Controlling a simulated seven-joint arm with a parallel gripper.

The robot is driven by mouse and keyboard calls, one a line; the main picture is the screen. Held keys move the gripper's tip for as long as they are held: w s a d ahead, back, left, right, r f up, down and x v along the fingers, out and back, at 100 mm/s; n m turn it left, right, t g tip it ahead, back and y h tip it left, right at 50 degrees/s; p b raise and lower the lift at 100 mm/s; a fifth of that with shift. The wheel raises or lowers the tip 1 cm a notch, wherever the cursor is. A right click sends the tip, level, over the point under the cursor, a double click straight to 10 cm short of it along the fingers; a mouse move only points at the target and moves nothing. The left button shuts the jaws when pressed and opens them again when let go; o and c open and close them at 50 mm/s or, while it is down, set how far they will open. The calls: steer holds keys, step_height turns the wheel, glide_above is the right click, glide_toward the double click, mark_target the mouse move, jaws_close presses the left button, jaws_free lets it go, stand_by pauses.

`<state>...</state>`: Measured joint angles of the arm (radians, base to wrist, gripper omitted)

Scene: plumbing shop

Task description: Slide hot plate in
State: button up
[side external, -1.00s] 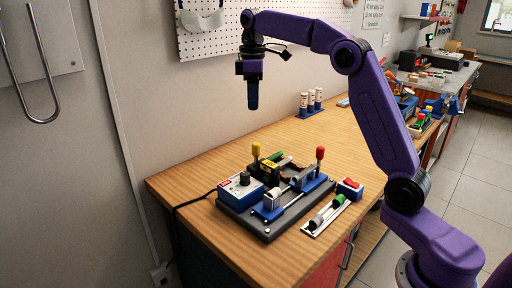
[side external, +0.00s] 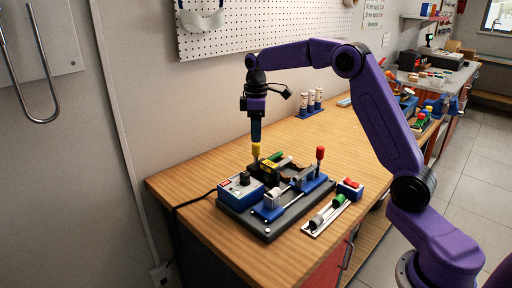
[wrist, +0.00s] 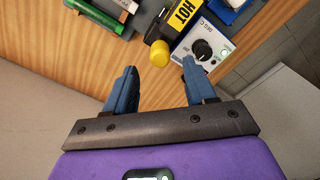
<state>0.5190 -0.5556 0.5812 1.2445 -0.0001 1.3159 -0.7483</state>
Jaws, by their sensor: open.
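The hot plate is a dark block with a yellow HOT label (wrist: 184,14), and it has an upright handle with a yellow knob (wrist: 160,53). In the side view the hot plate (side external: 269,172) sits at the back of the grey base (side external: 285,220), its yellow knob (side external: 256,149) standing up at the left. My gripper (side external: 256,140) points down just above or at the knob. In the wrist view my gripper (wrist: 159,66) is open, and the knob shows between and slightly beyond the fingertips. Whether the fingers straddle the knob in height I cannot tell.
A blue-and-white control box (side external: 241,188) is beside the hot plate. Blue clamps and a red-knobbed lever (side external: 320,154) stand on the right of the base. A tray with pipe pieces (side external: 329,213) and a red-switch box (side external: 350,189) are at the right.

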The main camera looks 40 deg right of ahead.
mark_target(256, 147)
steer(key=shift+f, duration=3.1)
